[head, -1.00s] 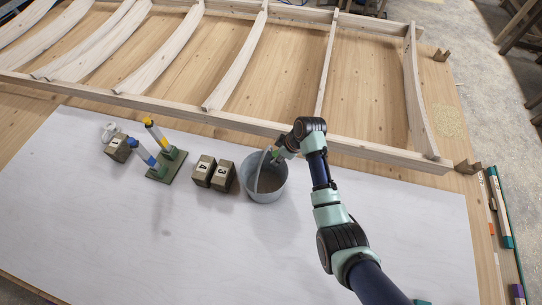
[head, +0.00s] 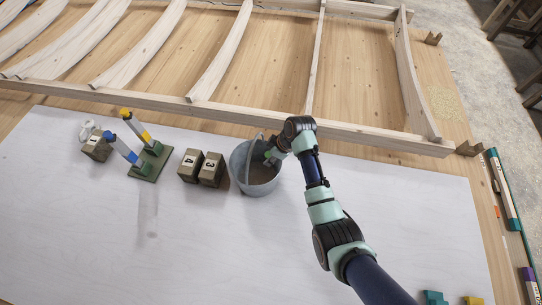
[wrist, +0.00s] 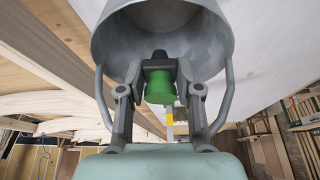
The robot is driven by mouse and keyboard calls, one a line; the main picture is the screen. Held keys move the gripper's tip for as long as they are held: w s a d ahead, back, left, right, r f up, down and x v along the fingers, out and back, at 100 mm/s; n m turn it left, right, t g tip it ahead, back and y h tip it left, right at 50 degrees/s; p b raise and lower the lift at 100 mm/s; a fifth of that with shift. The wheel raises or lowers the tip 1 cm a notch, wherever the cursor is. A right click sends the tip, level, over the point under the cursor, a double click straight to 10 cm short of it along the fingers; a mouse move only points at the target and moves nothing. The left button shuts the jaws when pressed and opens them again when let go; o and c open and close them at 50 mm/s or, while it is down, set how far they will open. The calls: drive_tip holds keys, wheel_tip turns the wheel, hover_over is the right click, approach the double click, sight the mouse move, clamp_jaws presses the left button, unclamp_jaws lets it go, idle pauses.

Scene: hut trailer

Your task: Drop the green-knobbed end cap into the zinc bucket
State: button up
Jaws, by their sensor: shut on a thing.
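The zinc bucket (head: 239,181) stands upright on the white sheet, with its wire handle raised. Its grey mouth also fills the top of the wrist view (wrist: 215,45). My gripper (head: 271,158) is at the far right side of the bucket's mouth. In the wrist view my gripper (wrist: 160,72) is shut on the end cap, whose green knob (wrist: 160,88) and dark body show between the fingers. In the head view the cap is mostly hidden by the gripper and handle. I cannot tell how deep it is in the mouth.
Two numbered blocks (head: 201,168) stand just left of the bucket. A green stand (head: 151,162) with blue and yellow posts is farther left, near another block (head: 98,147). A wooden frame (head: 220,118) runs behind.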

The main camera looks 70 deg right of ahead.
drive_tip(key=shift+f+b, duration=0.3)
drive_tip(key=shift+f, duration=0.4)
drive_tip(key=o, duration=1)
drive_tip(key=shift+r, duration=0.15)
drive_tip(key=v, duration=1.2)
